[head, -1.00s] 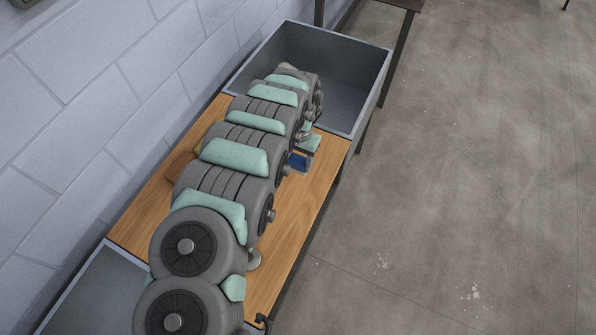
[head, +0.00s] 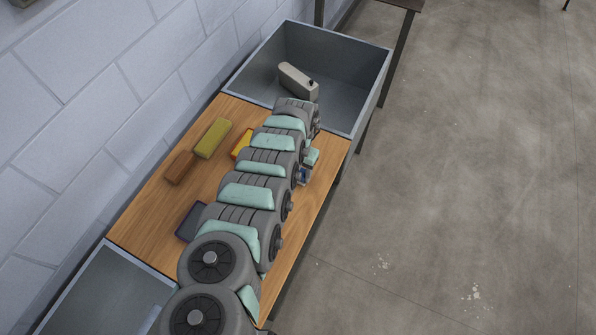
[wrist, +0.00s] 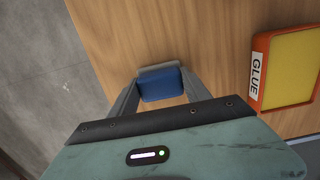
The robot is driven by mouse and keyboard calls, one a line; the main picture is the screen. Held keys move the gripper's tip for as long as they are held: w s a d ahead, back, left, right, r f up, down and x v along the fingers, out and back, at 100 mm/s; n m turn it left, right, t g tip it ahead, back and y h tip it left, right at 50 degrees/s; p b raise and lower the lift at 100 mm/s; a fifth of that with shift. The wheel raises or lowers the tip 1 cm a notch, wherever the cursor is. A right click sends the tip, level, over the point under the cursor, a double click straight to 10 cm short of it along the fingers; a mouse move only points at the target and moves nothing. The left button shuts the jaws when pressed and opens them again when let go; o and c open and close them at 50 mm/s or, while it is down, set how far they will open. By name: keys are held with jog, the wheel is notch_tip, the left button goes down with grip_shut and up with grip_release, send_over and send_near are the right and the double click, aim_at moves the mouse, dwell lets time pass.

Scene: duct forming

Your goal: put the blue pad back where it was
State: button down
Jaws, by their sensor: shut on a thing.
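The blue pad (wrist: 161,84) is gripped between the two grey fingers of my gripper (wrist: 160,74) in the wrist view. Wood tabletop shows around it, and I cannot tell whether it touches the wood or is just above it. In the head view only a small bit of the blue pad (head: 303,176) shows beside my gripper (head: 303,180), near the right edge of the wooden top (head: 150,220). My arm hides most of it there.
An orange and yellow glue pad (wrist: 289,69) lies right of my gripper. An olive block (head: 212,138), a brown block (head: 179,167) and a dark block (head: 190,221) lie on the wood left of my arm. A grey bin (head: 345,100) behind holds a pale object (head: 298,81).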

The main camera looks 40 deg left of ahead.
jog(key=shift+f, duration=0.2)
jog(key=c, duration=0.5)
grip_release()
notch_tip(320, 180, up, 12)
jog(key=shift+w+r, duration=0.2)
jog(key=shift+w, duration=0.15)
jog(key=shift+a, duration=0.1)
